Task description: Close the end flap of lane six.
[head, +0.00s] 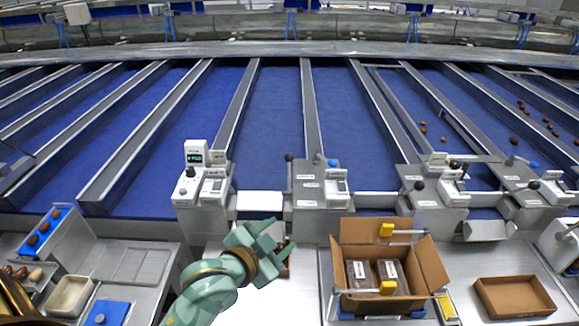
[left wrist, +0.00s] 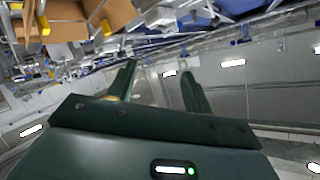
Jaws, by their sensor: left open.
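Several blue lanes run toward me in the head view, with metal end panels between the control units. A pale end flap (head: 260,201) closes off the lane in front of my left gripper. A grey flap (head: 375,204) stands to its right, and another flap (head: 490,230) farther right leans outward. I cannot read which lane is six. My left gripper (head: 279,245) is open, just in front of and below the pale flap, apparently not touching it. Its spread, empty fingers show in the left wrist view (left wrist: 158,72). My right gripper is not in view.
Control units (head: 320,188) with knobs and levers stand between lane ends. An open carton (head: 432,264) with packs is right of my gripper; a shallow brown tray (head: 514,297) lies farther right. A pale bin (head: 70,296) is at left.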

